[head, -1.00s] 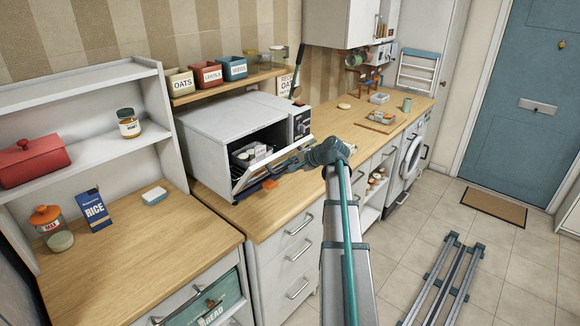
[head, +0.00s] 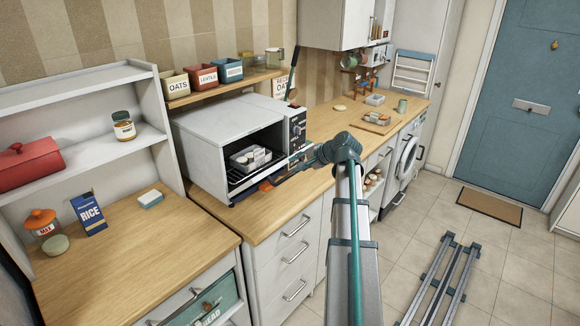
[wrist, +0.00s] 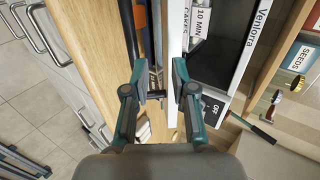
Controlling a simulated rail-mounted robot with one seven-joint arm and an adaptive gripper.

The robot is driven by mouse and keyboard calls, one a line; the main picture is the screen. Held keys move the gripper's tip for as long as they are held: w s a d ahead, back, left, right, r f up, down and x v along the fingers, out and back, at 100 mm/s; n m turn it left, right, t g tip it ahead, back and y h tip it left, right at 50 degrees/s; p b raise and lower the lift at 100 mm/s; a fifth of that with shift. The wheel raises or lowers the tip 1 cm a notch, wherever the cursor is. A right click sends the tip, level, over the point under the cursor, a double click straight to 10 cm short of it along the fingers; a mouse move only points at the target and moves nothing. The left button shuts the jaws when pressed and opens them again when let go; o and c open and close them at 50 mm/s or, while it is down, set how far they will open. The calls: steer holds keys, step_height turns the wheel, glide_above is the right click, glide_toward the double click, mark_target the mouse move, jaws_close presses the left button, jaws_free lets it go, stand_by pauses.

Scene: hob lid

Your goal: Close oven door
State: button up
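The white countertop oven (head: 222,137) stands open, and its cavity shows a wire rack and a light tin with pale round items (head: 250,158). The oven door (wrist: 157,45) seems lowered and seen nearly edge-on; the gripper hides much of it in the head view. My gripper (head: 290,168) is just in front of the opening, at its lower right. In the wrist view my gripper (wrist: 160,92) has its fingers apart with a clear gap. The oven's lower front edge runs beside the right finger. I cannot tell whether a finger touches the door.
An orange item (head: 265,185) lies on the wooden counter by the oven's front. Above the oven, a shelf holds storage tins (head: 204,76). A chopping board (head: 379,121) lies farther right on the counter.

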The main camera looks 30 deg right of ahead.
steer(key=v, duration=0.5)
steer(key=shift+s+d+r, duration=0.1)
steer(key=shift+s+r, duration=0.05)
steer(key=shift+s, duration=0.1)
